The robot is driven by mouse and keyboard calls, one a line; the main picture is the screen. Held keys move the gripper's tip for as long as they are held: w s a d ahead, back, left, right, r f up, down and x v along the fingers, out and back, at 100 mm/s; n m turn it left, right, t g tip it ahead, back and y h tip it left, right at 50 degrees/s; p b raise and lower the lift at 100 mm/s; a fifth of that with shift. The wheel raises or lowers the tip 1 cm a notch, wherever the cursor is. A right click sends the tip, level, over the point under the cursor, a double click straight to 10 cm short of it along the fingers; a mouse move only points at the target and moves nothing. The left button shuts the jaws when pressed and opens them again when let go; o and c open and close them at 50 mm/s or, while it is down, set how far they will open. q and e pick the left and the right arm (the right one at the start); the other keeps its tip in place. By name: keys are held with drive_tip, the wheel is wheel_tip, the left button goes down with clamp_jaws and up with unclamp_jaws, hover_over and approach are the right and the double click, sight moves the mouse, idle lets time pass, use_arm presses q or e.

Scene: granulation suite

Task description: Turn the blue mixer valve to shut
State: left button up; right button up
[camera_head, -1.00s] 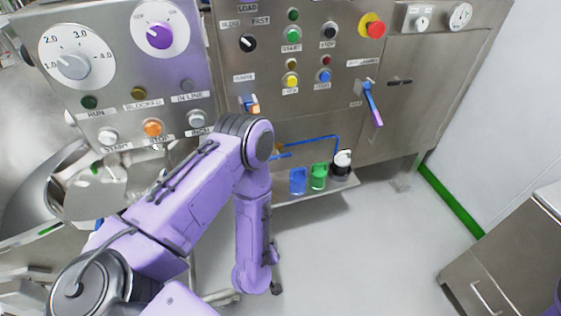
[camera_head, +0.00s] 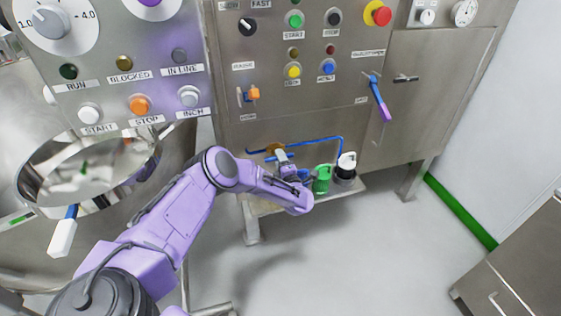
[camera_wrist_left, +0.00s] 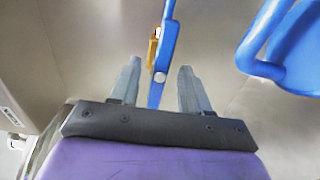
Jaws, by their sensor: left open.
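A blue valve lever (camera_wrist_left: 165,50) with a brass-coloured part (camera_wrist_left: 153,47) beside it shows in the left wrist view. In the head view, a brass fitting (camera_head: 274,148) sits at the left end of a blue pipe, low on the steel cabinet. My left gripper (camera_head: 281,153) is at this fitting, below the blue pipe. In the left wrist view the gripper (camera_wrist_left: 158,85) is open. Its fingers stand on either side of the lever's lower end, with gaps showing. I cannot tell how deep the lever sits between them. My right gripper is not in view.
A blue pipe (camera_head: 318,139) runs right of the fitting. A green jug (camera_head: 322,179) and a black-and-white container (camera_head: 346,166) stand on a low shelf beside my wrist. A blue loop (camera_wrist_left: 285,45) is close right in the wrist view. Another lever (camera_head: 378,98) hangs upper right.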

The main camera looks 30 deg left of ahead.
use_arm(q)
drive_tip(key=shift+w+a, duration=0.1)
clamp_jaws()
drive_tip(key=shift+m, duration=0.4)
drive_tip(key=shift+f+m+b, duration=0.15)
drive_tip(key=shift+m+b, duration=1.7)
drive_tip(key=shift+m, duration=6.95)
